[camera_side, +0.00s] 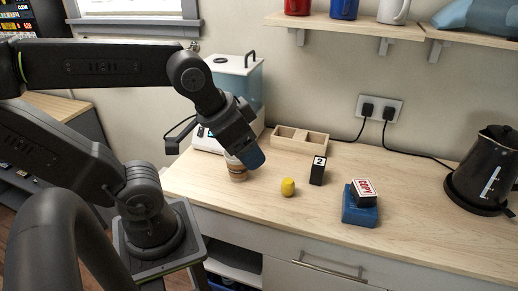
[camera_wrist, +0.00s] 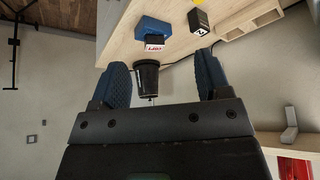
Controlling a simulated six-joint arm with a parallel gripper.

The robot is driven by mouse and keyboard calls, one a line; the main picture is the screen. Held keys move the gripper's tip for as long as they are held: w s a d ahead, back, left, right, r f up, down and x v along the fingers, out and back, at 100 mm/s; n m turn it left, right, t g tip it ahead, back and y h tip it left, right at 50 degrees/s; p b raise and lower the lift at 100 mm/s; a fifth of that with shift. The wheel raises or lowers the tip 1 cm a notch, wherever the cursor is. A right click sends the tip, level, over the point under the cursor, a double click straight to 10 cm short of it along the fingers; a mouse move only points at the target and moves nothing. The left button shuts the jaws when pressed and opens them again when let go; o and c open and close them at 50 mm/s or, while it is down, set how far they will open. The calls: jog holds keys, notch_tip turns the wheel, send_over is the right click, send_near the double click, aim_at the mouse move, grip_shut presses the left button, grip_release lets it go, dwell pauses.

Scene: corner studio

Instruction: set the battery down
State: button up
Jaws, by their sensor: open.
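My gripper (camera_side: 250,160) is open and empty, tilted down above the left part of the wooden counter. Its blue fingers stand wide apart in the wrist view (camera_wrist: 162,88). A small upright black block (camera_side: 318,172) with a white panel marked "2" stands on the counter, right of my gripper and apart from it. It also shows near the top of the wrist view (camera_wrist: 199,22). This block may be the battery; I cannot tell for sure. No other thing is clearly a battery.
A brown jar (camera_side: 237,174) stands close beneath my gripper, partly hidden. A yellow piece (camera_side: 288,187), a blue box (camera_side: 359,210) topped by a "COPY" block (camera_side: 364,188), a wooden tray (camera_side: 300,142) and a black kettle (camera_side: 484,170) stand around. The counter's front middle is clear.

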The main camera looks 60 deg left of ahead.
dwell(0.4)
jog(key=m+t+y, duration=0.7)
jog(key=m+y, duration=0.6)
jog(key=m, duration=1.4)
send_near(318, 168)
jog(key=s, duration=0.1)
jog(key=s+d, duration=0.1)
jog(key=shift+s+d, duration=0.1)
jog(key=shift+s, duration=0.2)
jog(key=shift+w+f, duration=0.1)
jog(key=shift+w, duration=0.1)
jog(key=x, duration=0.8)
jog(key=shift+d, duration=0.1)
jog(key=shift+x, duration=2.8)
jog(key=shift+w+d, duration=0.2)
